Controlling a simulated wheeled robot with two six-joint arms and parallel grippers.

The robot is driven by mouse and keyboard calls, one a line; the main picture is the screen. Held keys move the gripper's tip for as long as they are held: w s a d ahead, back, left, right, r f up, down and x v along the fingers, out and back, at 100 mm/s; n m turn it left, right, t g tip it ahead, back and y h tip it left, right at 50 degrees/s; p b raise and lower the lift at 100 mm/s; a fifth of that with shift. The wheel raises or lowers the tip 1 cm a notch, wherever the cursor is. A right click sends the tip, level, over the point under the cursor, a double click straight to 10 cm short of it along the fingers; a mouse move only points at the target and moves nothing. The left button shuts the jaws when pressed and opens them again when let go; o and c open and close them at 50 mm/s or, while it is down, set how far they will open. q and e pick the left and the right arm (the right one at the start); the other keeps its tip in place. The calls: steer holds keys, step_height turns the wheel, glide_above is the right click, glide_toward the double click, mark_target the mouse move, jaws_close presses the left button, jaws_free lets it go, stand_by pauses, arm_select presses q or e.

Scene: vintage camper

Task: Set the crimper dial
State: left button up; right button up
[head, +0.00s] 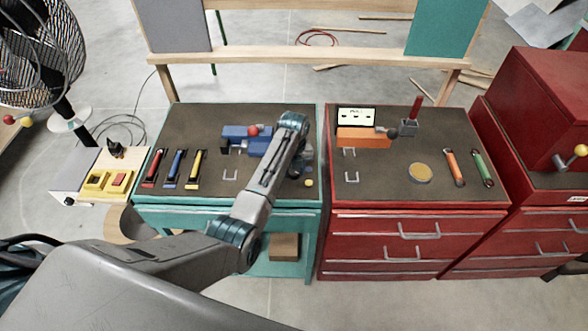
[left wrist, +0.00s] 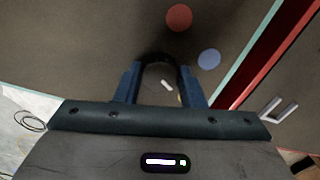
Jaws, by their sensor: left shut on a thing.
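In the left wrist view, a dark round dial (left wrist: 158,72) with a white mark on it sits between the two blue fingers of my left gripper (left wrist: 160,88). The fingers are shut on its sides. In the head view my left gripper (head: 297,166) reaches down to the right part of the teal cabinet's top and hides the dial. A blue crimper-like tool (head: 236,132) with a red ball knob (head: 253,131) lies just left of my arm, partly covered by it. A red disc (left wrist: 179,17) and a blue disc (left wrist: 208,59) lie near the dial. My right gripper is out of view.
The teal cabinet (head: 226,220) carries red, blue and yellow handled tools (head: 174,168) at left. The red cabinet (head: 415,222) beside it holds an orange tool (head: 362,138), a round yellow disc (head: 420,173) and other handles. A fan (head: 40,55) stands at far left.

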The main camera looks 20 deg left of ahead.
mark_target(294, 171)
arm_select(q)
steer(key=o, duration=1)
steer(key=shift+r, duration=0.15)
step_height(294, 171, up, 11)
steer(key=b, duration=0.3)
steer(key=shift+f, duration=0.2)
steer(key=shift+f, duration=0.1)
